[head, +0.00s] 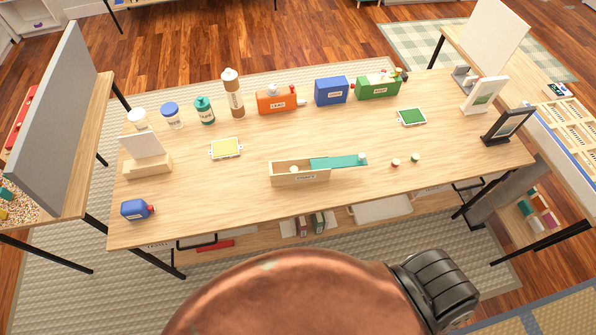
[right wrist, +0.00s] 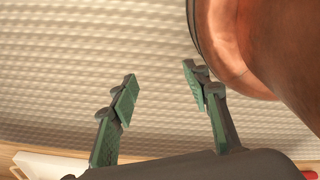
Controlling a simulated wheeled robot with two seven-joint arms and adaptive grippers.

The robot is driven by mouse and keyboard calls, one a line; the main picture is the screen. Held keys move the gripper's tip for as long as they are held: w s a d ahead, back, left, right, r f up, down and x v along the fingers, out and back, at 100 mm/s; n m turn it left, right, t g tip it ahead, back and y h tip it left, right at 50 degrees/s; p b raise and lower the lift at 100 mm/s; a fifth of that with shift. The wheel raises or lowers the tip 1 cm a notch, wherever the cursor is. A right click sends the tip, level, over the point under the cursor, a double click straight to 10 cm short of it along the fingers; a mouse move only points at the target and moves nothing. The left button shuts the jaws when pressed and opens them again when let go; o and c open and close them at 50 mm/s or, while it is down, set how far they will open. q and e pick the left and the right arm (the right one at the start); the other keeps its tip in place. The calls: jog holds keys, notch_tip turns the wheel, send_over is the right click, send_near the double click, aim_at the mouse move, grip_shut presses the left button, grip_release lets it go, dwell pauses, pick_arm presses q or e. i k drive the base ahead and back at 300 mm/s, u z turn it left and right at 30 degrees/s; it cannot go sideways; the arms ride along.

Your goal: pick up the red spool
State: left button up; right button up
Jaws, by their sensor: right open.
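A small spool that looks red and white (head: 395,162) stands on the light wooden table (head: 330,215), right of centre. A similar small green-topped spool (head: 415,157) stands just to its right, apart from it. Both are tiny in the head view. My right gripper (right wrist: 160,84) is open in the right wrist view, with nothing between its green-padded fingers. Behind its fingers is the woven rug, and no spool shows in that view. My left gripper is not in view.
A wooden box with a teal sliding lid (head: 340,161) is left of the spools. Blue (head: 331,91), green (head: 378,88) and orange (head: 276,100) boxes stand along the back. Picture frames (head: 508,125) stand at right. The table in front of the spools is clear.

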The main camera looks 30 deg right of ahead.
aim_at(395, 163)
jog(key=z, duration=3.15)
jog(key=i, duration=0.8)
jog(key=u, duration=2.05)
